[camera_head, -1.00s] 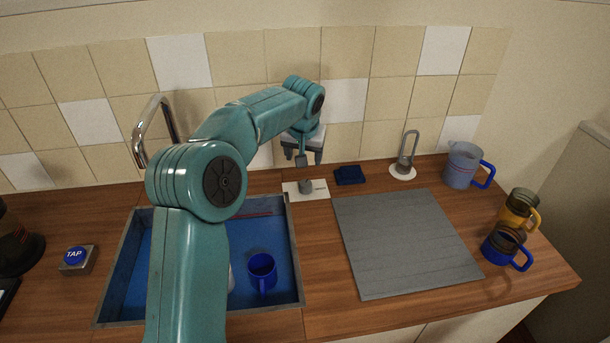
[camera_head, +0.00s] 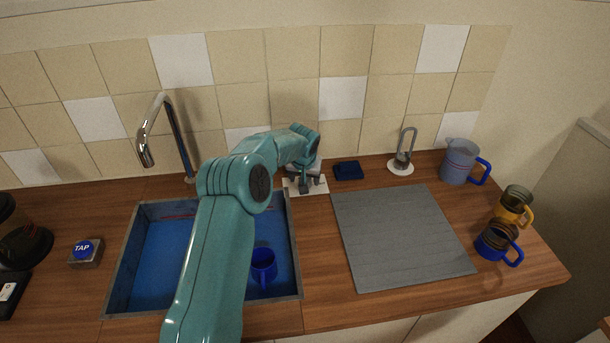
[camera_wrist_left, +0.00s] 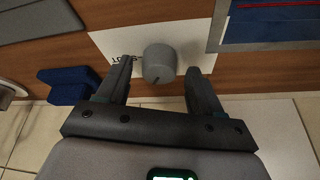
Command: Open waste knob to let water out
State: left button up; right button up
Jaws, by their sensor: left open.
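The grey round waste knob (camera_wrist_left: 158,63) sits on a white labelled plate (camera_wrist_left: 112,42) in the left wrist view. In the head view the plate (camera_head: 290,188) lies on the counter by the sink's right back corner, and my gripper mostly covers the knob. My left gripper (camera_wrist_left: 160,72) is open, with one finger on each side of the knob. Gaps show beside it, and I cannot tell whether a finger touches it. In the head view my left gripper (camera_head: 307,184) is low over the plate. My right gripper is not in view.
The sink (camera_head: 150,255) has a blue floor and holds a blue mug (camera_head: 263,264). A tap (camera_head: 170,135) rises behind it. A dark blue sponge (camera_head: 348,170) lies right of the plate. A grey board (camera_head: 400,240), a jug (camera_head: 460,162) and mugs stand to the right.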

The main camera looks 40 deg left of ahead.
pick_arm(q)
jog(key=shift+d+f, duration=0.1)
jog(key=shift+w+f, duration=0.1)
jog(key=c, duration=1)
jog(key=shift+f+n+b, duration=0.15)
jog(key=shift+n+b, duration=0.25)
jog(key=shift+b, duration=0.45)
jog(key=shift+c, duration=0.2)
jog(key=shift+w+n+g+y+b, duration=0.1)
jog(key=shift+n+g+y+b, duration=0.25)
jog(key=shift+n+b, duration=0.65)
jog(key=shift+n+y+b, duration=0.25)
jog(key=shift+n+b, duration=0.15)
jog(key=shift+n, duration=0.2)
jog(key=shift+r+n+g, duration=0.25)
jog(key=shift+n+g, duration=0.2)
jog(key=shift+n, duration=0.35)
